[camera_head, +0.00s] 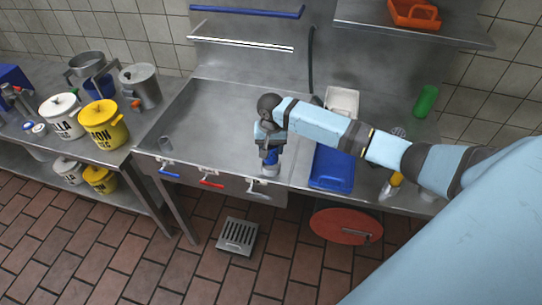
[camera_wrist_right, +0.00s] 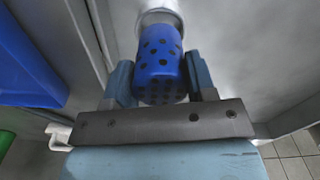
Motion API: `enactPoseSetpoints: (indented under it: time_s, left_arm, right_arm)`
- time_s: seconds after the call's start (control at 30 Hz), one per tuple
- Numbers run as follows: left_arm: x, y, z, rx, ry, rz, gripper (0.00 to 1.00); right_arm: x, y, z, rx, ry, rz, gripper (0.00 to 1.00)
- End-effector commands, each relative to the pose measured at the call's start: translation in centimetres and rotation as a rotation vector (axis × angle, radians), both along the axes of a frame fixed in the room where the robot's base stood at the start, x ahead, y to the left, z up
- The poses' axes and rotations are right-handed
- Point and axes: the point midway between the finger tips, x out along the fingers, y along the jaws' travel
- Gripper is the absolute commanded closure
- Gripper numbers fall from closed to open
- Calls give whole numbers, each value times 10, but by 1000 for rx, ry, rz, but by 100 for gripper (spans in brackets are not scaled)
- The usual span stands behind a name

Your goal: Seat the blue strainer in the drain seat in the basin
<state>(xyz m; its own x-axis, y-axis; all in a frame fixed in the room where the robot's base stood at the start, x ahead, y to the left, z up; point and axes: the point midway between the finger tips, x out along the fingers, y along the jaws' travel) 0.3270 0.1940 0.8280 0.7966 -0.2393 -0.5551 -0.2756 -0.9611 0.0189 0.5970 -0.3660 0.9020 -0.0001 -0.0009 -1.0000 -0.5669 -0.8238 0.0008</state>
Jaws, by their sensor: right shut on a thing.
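The blue strainer (camera_wrist_right: 160,55), a cup dotted with dark holes, sits between the fingers of my right gripper (camera_wrist_right: 160,82) in the right wrist view. The gripper is shut on it. A pale metal round piece (camera_wrist_right: 158,18) shows at the strainer's far end; I cannot tell whether it is part of the strainer or the drain seat. In the head view my right gripper (camera_head: 270,150) points down near the front right of the steel basin (camera_head: 215,110), with a bit of blue at its tip. I cannot make out the drain seat there. My left gripper is not in view.
A blue tray (camera_head: 332,168) lies just right of the gripper, with a white container (camera_head: 342,100) behind it. A green cylinder (camera_head: 426,101) stands farther right. White and yellow pots (camera_head: 103,123) stand on the left table. The basin's left and middle look mostly clear.

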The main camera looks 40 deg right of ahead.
Motion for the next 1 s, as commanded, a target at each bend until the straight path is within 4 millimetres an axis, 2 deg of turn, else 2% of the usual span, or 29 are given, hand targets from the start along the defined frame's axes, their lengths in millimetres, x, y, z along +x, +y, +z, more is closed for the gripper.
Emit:
enactPoseSetpoints:
  time_s: [0.3,0.7,0.73,0.8,0.83,1.0]
  left_arm:
    - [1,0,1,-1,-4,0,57]
    - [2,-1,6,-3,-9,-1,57]
    - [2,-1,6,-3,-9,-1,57]
    - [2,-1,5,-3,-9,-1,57]
    - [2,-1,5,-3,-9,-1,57]
    - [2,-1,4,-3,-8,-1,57]
  right_arm:
    - [-1,0,-40,1,1,1,73]
    - [0,0,-45,1,1,0,73]
    - [0,0,-45,0,0,0,42]
    - [0,0,-45,0,0,1,26]
    - [0,0,-45,0,0,1,24]
    - [0,0,-45,0,0,1,24]
